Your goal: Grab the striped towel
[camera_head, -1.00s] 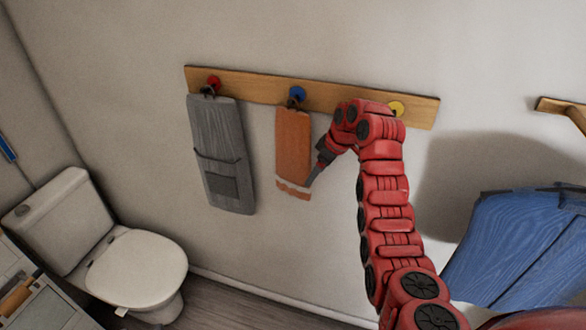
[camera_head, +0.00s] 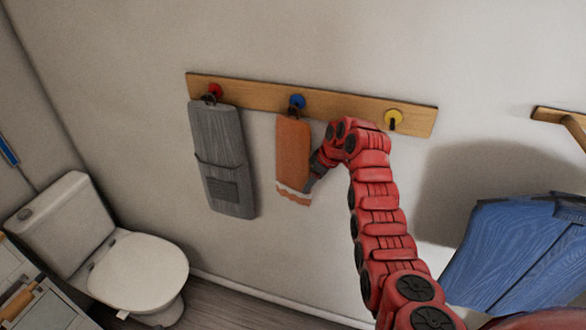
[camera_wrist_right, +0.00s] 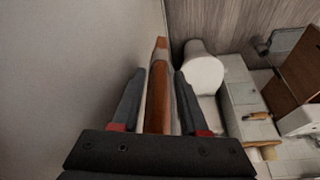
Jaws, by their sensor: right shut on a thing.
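The orange towel (camera_head: 293,150) with a white stripe near its lower edge hangs from the blue peg (camera_head: 297,101) on the wooden rack. My right gripper (camera_head: 308,188) is at the towel's lower right edge, beside the white stripe, and is shut on it. In the right wrist view the towel (camera_wrist_right: 159,95) runs edge-on between the two dark fingers. Where the fingers touch the cloth is partly hidden in the head view. My left gripper is not in view.
The wooden rack (camera_head: 255,97) also has a red peg with a grey hanging cloth (camera_head: 221,160) and a bare yellow peg (camera_head: 393,119). A toilet (camera_head: 137,272) stands below left. A blue cloth (camera_head: 520,250) hangs at right. The wall is close behind the towel.

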